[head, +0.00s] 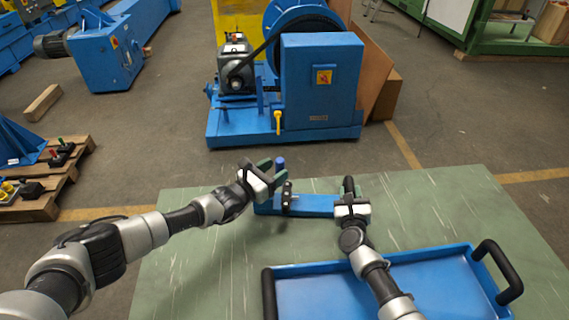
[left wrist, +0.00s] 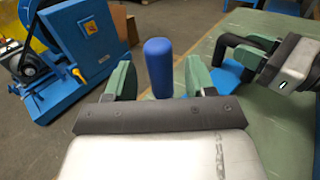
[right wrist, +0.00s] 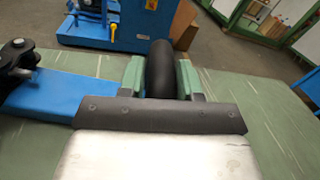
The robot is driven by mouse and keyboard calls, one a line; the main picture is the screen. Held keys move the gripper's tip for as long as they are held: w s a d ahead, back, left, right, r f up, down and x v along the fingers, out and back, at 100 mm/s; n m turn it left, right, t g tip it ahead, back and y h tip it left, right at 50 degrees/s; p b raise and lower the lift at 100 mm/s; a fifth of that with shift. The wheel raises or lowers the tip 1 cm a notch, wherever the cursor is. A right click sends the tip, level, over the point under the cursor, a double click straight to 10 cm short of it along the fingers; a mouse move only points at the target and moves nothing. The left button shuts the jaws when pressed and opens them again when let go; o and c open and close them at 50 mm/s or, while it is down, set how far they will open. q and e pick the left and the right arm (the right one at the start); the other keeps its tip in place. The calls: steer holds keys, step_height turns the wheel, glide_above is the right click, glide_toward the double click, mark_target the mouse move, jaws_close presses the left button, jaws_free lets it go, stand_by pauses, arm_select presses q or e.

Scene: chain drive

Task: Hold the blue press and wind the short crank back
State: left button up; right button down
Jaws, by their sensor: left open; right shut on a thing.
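The blue press (head: 315,205) is a flat blue bar lying on the green table, with an upright black handle (right wrist: 160,70) at its right end. My right gripper (head: 350,193) is shut on that black handle. A dark clamp-like part (head: 287,198) stands on the left part of the bar; it also shows in the right wrist view (right wrist: 18,58). The blue knob (left wrist: 158,68), apparently the crank's grip, stands upright there. My left gripper (head: 270,173) is open, with the knob between its fingers and gaps visible on both sides. The crank's arm is mostly hidden by my left gripper.
A blue tray (head: 330,300) with black handles (head: 497,270) sits at the table's front right. A blue machine (head: 322,85) with a wheel stands on the floor beyond the table. A wooden pallet (head: 45,205) with small parts is at left. The table's left front is clear.

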arm_select(q)
steer(key=shift+x, duration=2.1)
steer(key=shift+c, duration=0.3)
steer(key=c, duration=0.9)
steer(key=shift+o, duration=0.2)
steer(key=shift+y, duration=0.3)
